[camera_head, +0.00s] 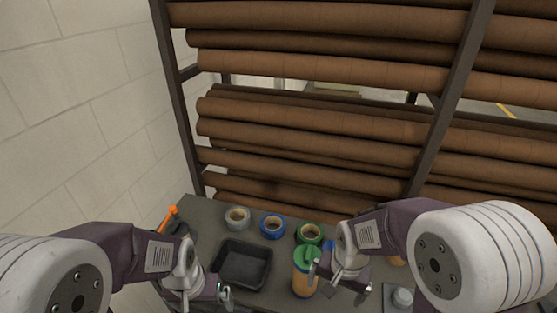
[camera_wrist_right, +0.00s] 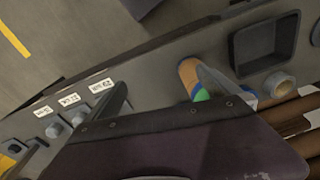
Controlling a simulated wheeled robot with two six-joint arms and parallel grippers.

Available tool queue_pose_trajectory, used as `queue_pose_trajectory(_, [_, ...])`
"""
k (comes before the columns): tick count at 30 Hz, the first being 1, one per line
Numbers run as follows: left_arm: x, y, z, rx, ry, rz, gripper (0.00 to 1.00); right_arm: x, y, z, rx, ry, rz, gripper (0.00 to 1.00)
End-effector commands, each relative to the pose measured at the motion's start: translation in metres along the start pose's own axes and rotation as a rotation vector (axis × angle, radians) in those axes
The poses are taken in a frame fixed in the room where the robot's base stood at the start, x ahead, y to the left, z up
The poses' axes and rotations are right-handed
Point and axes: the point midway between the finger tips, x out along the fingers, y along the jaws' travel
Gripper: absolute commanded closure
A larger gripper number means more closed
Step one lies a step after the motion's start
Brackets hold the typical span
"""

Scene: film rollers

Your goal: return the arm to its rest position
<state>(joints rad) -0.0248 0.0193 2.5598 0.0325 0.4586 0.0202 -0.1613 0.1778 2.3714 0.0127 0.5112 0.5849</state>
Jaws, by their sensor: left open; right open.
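My left gripper (camera_head: 206,296) is low in the head view, open and empty, at the near left of the black tray. My right gripper (camera_head: 336,282) is open beside the orange bottle with a green lid (camera_head: 305,272). Part of the right gripper overlaps the bottle's right side in the head view; whether they touch I cannot tell. In the right wrist view the two fingers of the right gripper (camera_wrist_right: 165,90) stand well apart with nothing clearly held. The bottle (camera_wrist_right: 188,76) shows there partly behind one finger.
The black tray (camera_head: 220,267) is empty. Grey (camera_head: 237,217), blue (camera_head: 272,227) and green (camera_head: 309,233) tape rolls sit behind it. An orange-handled tool (camera_head: 168,217) lies at left. Labelled knobs (camera_wrist_right: 54,130) line the table. A rack of brown rolls (camera_head: 310,137) stands behind.

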Motion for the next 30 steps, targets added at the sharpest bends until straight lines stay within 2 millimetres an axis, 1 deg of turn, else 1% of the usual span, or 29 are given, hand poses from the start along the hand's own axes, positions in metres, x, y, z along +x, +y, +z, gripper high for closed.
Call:
queue_pose_trajectory(1, [0.019, 0.0, 0.002, 0.0, 0.0, 0.0, 0.0, 0.014, 0.012, 0.0, 0.009, 0.012, -0.005, 0.0])
queue_pose_trajectory(3, [0.033, -0.001, 0.004, 0.0, 0.0, 0.0, 0.0, 0.022, 0.031, 0.004, -0.029, 0.028, -0.01, 0.0])
queue_pose_trajectory(4, [0.037, -0.001, 0.004, 0.0, 0.0, 0.0, 0.0, 0.024, 0.037, 0.006, -0.057, 0.034, -0.011, 0.0])
queue_pose_trajectory(6, [0.038, -0.001, 0.004, 0.0, -0.001, 0.0, 0.0, 0.024, 0.047, 0.013, -0.141, 0.035, -0.009, 0.0])
queue_pose_trajectory(7, [0.036, -0.001, 0.004, 0.0, 0.0, 0.0, 0.0, 0.023, 0.049, 0.016, -0.185, 0.033, -0.007, 0.0])
queue_pose_trajectory(10, [0.033, -0.001, 0.004, 0.0, 0.0, 0.0, 0.0, 0.023, 0.052, 0.024, -0.311, 0.023, -0.003, 0.0])
queue_pose_trajectory(14, [0.033, -0.001, 0.003, 0.0, 0.0, 0.0, 0.0, 0.024, 0.052, 0.024, -0.404, 0.025, -0.003, 0.0])
queue_pose_trajectory(30, [0.033, -0.001, 0.004, 0.0, 0.0, 0.0, 0.0, 0.024, 0.051, 0.024, -0.412, 0.025, -0.003, 0.0])
